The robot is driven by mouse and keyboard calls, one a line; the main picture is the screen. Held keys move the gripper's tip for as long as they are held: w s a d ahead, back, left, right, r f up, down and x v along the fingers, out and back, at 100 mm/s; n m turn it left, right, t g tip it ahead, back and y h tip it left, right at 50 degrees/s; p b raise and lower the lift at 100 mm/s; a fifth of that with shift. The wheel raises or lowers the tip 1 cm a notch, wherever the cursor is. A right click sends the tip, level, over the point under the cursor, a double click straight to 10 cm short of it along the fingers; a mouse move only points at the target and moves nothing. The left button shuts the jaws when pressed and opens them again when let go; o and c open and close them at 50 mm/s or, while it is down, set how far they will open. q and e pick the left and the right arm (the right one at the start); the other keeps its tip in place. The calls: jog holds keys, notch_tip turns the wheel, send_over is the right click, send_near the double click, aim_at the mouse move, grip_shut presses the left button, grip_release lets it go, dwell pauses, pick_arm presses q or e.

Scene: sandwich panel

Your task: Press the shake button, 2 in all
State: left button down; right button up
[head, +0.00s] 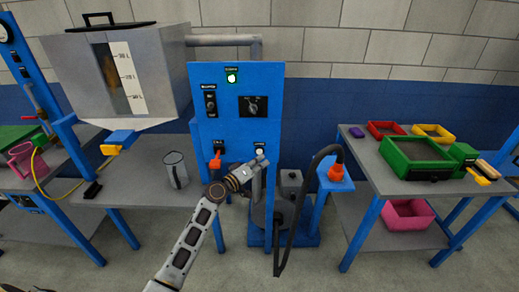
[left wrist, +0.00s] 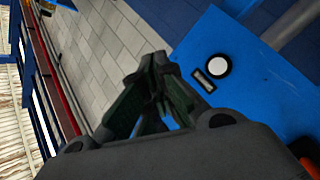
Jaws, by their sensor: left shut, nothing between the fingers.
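The blue machine panel (head: 237,133) stands in the middle of the head view. A white round button (head: 260,152) sits low on its right side under a small label too small to read; I cannot confirm that it is the shake button. My left gripper (head: 262,164) is shut and empty, just below this button in the picture. In the left wrist view the white button (left wrist: 217,66) shows uncovered, to the right of the shut fingertips (left wrist: 158,62). I cannot tell their distance from the panel. My right gripper is not in view.
A lit green button (head: 231,77), a rotary knob (head: 253,106) and an orange-red handle (head: 216,162) are on the machine. A metal jug (head: 176,170) stands on the left table. A black hose (head: 304,190) hangs at right. Trays (head: 418,170) lie on the right table.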

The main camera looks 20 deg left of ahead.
aim_at(259, 151)
pick_arm(q)
jog(key=f+m+g, duration=0.1)
jog(key=s+f+m+g+y, duration=0.1)
jog(key=f+m, duration=0.1)
jog(key=f+m+g, duration=0.1)
jog(key=f+m, duration=0.1)
jog(key=shift+s+a+f+p, duration=0.1)
jog(key=shift+s+a+p, duration=0.2)
jog(key=shift+a+p, duration=0.05)
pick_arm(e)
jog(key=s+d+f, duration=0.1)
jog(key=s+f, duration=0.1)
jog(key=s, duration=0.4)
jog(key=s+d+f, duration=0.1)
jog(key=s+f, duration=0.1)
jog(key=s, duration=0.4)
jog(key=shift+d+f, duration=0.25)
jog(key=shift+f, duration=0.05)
pick_arm(q)
jog(key=shift+w, duration=0.1)
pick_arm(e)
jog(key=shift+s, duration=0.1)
